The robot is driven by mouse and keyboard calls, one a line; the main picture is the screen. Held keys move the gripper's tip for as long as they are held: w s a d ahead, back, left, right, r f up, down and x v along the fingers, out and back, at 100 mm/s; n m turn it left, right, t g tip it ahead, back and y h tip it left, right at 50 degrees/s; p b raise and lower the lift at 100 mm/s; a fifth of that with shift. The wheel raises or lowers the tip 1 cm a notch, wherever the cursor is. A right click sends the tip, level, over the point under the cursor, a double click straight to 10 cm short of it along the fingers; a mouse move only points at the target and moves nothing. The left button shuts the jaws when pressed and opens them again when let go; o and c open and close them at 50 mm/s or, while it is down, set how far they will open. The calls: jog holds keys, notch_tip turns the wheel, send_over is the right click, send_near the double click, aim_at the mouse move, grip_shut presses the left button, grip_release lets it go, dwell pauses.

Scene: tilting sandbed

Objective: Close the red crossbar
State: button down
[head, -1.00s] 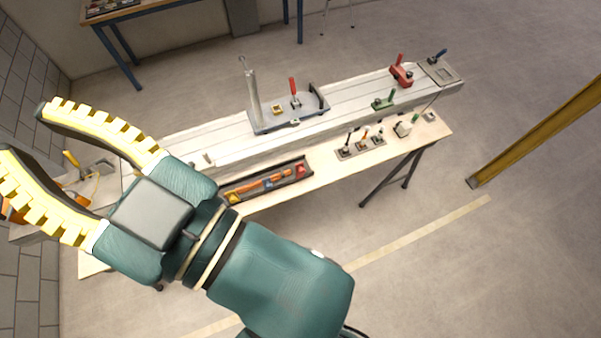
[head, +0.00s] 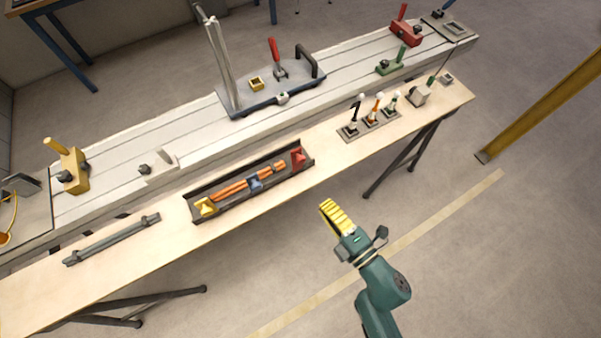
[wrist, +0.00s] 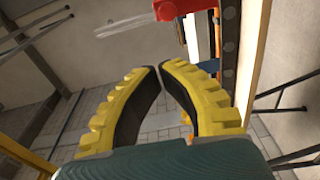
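A red block with an upright red lever (head: 406,30) stands near the far right end of the long pale bed. A second red upright handle (head: 278,58) belongs to a clamp on the grey plate in the middle of the bed. I cannot tell which one is the crossbar. My gripper (head: 328,206) is in front of the table, over the floor, clear of both. In the wrist view its yellow ribbed fingers (wrist: 158,67) almost meet at the tips with nothing held. A red part (wrist: 180,8) shows at the top there; I cannot tell which it is.
A green clamp (head: 392,63) and a yellow clamp (head: 68,165) are on the bed (head: 130,135). On the wooden table are a dark tray (head: 225,207) with orange rods, a grey bar (head: 110,238) and small levers (head: 370,118). A yellow beam (head: 545,105) stands right.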

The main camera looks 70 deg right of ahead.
jog(key=s+f, duration=0.2)
jog(key=b, duration=0.1)
send_near(299, 162)
jog(key=shift+m+g+h, duration=0.3)
jog(key=shift+m+h, duration=0.1)
jog(key=x, duration=0.8)
jog(key=shift+w+a+f, duration=0.1)
jog(key=shift+w, duration=0.1)
